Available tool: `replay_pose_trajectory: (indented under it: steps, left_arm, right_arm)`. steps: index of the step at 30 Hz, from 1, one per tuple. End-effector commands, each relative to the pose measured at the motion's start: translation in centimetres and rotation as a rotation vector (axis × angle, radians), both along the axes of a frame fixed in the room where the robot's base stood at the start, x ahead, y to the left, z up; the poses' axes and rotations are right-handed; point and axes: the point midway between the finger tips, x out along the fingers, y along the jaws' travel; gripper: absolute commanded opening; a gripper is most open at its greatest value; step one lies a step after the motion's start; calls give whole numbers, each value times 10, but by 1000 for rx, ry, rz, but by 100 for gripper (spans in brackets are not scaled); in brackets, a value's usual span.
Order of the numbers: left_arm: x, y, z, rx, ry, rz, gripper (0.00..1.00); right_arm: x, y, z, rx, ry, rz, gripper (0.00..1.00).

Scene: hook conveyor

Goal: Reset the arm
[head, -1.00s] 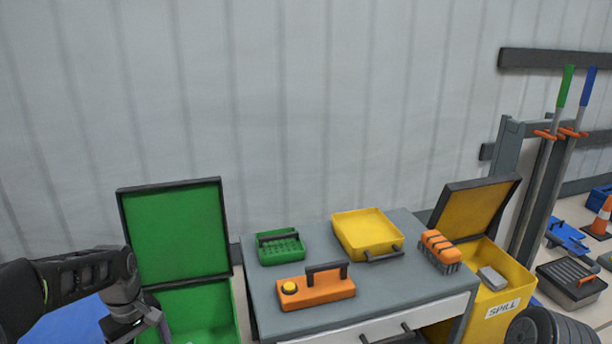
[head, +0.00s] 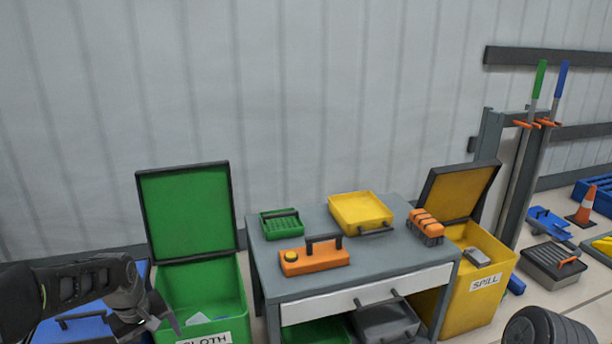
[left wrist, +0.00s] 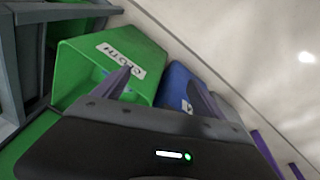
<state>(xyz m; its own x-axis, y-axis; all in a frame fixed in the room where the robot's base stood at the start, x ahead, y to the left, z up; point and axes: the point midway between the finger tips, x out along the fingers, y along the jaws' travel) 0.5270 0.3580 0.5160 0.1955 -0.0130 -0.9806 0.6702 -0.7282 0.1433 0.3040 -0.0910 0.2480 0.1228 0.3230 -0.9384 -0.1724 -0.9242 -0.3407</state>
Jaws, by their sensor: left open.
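My left arm comes in from the lower left in the head view. Its gripper (head: 142,322) is open beside the left side of the green CLOTH bin (head: 236,296), and its fingertips are hard to make out against the bin. In the left wrist view the gripper (left wrist: 158,88) shows two purple fingers spread apart with nothing between them. The green bin (left wrist: 75,68) and a blue bin (left wrist: 180,82) lie beyond the fingers.
A grey table (head: 395,262) holds a green brush, an orange tool, a yellow tray and an orange brush. A yellow SPILL bin (head: 490,292) with a raised lid stands to its right. A blue bin (head: 70,335) is at lower left. Wall-hung tools stand at right.

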Motion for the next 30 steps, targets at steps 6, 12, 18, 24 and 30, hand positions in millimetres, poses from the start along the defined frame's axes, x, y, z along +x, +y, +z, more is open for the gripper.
replay_pose_trajectory:
  steps: [6,12,18,24,30]
  left_arm:
    - [20,-38,-37,-18,-128,-156,81]
    - [9,-110,-112,-49,-230,-341,81]
    - [-71,-195,-202,-86,-247,-493,81]
    - [-158,-240,-245,-143,-154,-541,81]
    - [-233,-271,-268,-226,-11,-581,81]
  right_arm:
    - [0,0,0,0,0,0,78]
    - [0,0,0,0,0,0,78]
    - [0,0,0,0,0,0,78]
    - [0,0,0,0,0,0,78]
    - [0,0,4,0,1,0,78]
